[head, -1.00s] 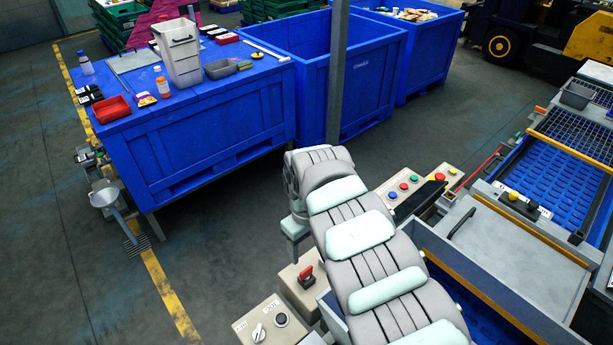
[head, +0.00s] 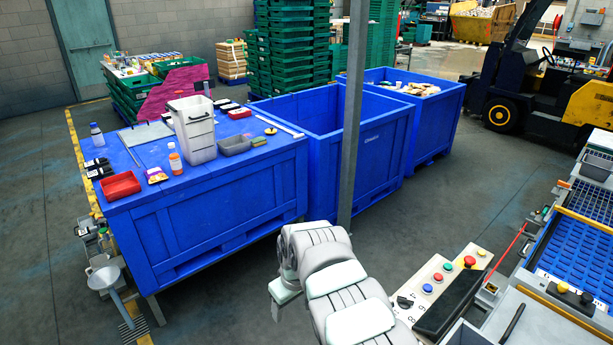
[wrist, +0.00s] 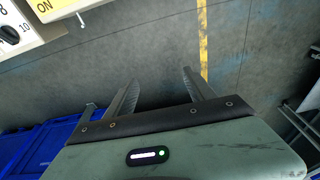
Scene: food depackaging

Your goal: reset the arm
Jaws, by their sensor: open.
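My gripper (wrist: 162,92) shows in the wrist view with its two fingers apart and nothing between them. It hangs over the grey floor, with a yellow floor line (wrist: 203,50) just beyond the right finger. In the head view my arm reaches up from the bottom edge and bends toward the left. My gripper's fingers cannot be made out in the head view.
A control panel (head: 445,285) is right of my arm. Floor between is clear.

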